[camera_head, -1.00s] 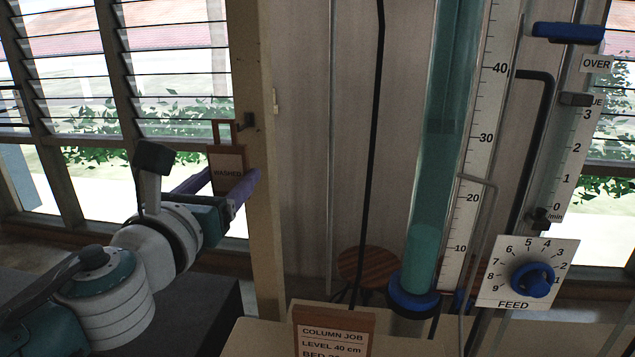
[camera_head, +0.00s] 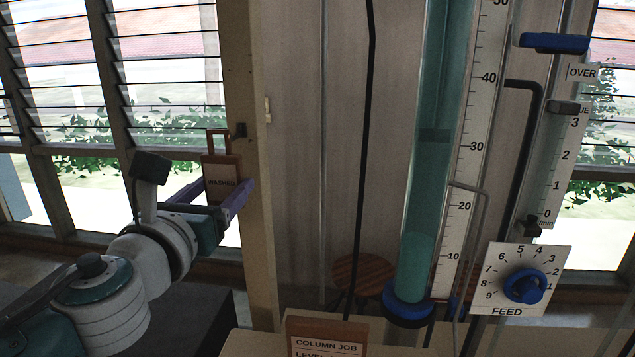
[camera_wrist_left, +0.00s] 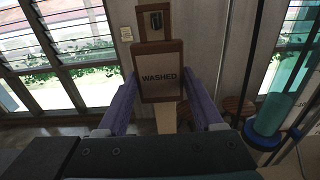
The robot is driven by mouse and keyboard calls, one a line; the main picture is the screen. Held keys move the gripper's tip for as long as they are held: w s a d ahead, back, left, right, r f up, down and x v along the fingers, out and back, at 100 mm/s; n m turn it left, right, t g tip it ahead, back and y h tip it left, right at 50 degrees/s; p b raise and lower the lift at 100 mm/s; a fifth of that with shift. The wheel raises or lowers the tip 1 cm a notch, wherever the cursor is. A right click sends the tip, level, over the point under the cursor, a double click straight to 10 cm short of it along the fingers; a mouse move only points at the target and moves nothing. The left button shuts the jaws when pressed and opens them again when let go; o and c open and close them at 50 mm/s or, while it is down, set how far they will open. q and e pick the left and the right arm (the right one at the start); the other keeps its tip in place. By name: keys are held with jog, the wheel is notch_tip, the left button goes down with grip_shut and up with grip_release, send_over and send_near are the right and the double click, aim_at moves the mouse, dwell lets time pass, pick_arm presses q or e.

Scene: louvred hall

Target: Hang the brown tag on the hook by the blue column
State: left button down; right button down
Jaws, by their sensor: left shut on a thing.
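The brown tag (camera_head: 221,170), marked WASHED, is upright in my left gripper (camera_head: 224,188), whose purple fingers are shut on its sides. An open rectangular loop rises from the tag's top. The dark hook (camera_head: 239,130) is on the pale post, just right of the loop's top in the head view, with a small gap showing. In the left wrist view the tag (camera_wrist_left: 160,80) faces me between the fingers, and the hook (camera_wrist_left: 156,20) shows through the loop. I cannot tell the depth between them. The blue column (camera_head: 425,180) stands to the right. My right gripper is not in view.
The post (camera_head: 258,220) runs beside the louvred windows. A feed dial (camera_head: 524,286) and scales stand by the column. A brown-framed job sign (camera_head: 327,344) is at the bottom, and a round wooden stool (camera_head: 362,272) is behind. The space between post and column is mostly clear.

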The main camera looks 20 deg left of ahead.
aim_at(236, 182)
pick_arm(q)
jog(key=shift+b+x, duration=0.9)
jog(key=shift+x, duration=1.95)
jog(key=shift+f, duration=0.15)
jog(key=shift+f+b, duration=0.55)
jog(key=shift+b, duration=0.15)
grip_release()
